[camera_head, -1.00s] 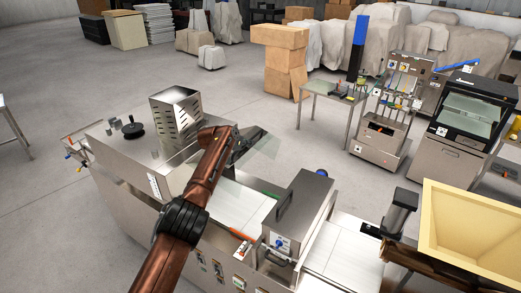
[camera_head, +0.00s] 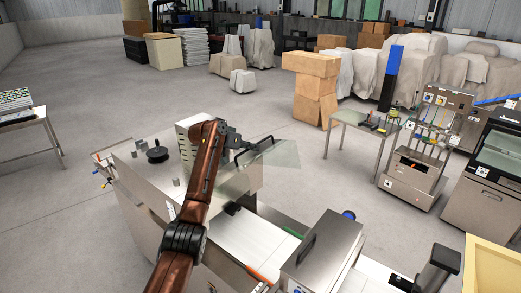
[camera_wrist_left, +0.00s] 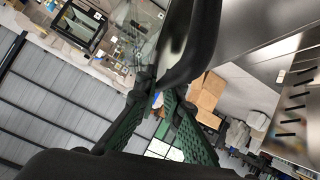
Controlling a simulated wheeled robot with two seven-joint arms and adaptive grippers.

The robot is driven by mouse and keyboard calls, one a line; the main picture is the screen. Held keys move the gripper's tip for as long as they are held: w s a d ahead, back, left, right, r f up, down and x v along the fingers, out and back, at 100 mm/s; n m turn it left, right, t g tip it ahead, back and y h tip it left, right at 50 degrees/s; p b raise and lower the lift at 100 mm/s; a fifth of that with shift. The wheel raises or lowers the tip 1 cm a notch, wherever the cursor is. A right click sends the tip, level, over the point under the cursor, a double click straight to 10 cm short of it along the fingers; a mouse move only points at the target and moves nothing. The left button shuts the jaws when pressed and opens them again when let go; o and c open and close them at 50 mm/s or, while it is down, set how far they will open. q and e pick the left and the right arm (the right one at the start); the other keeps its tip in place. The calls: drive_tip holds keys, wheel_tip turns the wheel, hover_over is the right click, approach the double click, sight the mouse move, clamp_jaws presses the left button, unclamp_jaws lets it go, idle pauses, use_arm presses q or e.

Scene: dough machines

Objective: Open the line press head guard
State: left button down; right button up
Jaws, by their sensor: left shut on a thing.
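The line press head guard (camera_head: 282,154) is a clear panel with a black bar handle, tilted up over the press machine (camera_head: 140,185). My left gripper (camera_head: 236,141) is at the handle end of the guard and shut on the handle. In the left wrist view the dark handle (camera_wrist_left: 192,48) runs close in front of the camera, by the green-padded fingers (camera_wrist_left: 155,112) of my left gripper. The exact contact is partly hidden.
A steel box with a handle (camera_head: 322,250) stands on the line to the right of the guard. A black knob (camera_head: 157,154) and a slotted steel housing (camera_head: 188,135) are on the machine top.

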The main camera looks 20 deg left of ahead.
use_arm(q)
drive_tip(key=shift+w+a+r, duration=0.15)
drive_tip(key=shift+a+r, duration=0.2)
drive_tip(key=shift+a, duration=0.2)
drive_tip(key=shift+w+a+r, duration=0.1)
drive_tip(key=c, duration=2.1)
unclamp_jaws()
drive_tip(key=shift+o, duration=0.3)
use_arm(e)
drive_tip(key=shift+w+d+r, duration=0.1)
drive_tip(key=shift+d+r, duration=0.05)
drive_tip(key=shift+r, duration=0.3)
drive_tip(key=shift+d, duration=0.1)
use_arm(q)
drive_tip(key=v, duration=1.2)
use_arm(e)
drive_tip(key=shift+a, duration=0.2)
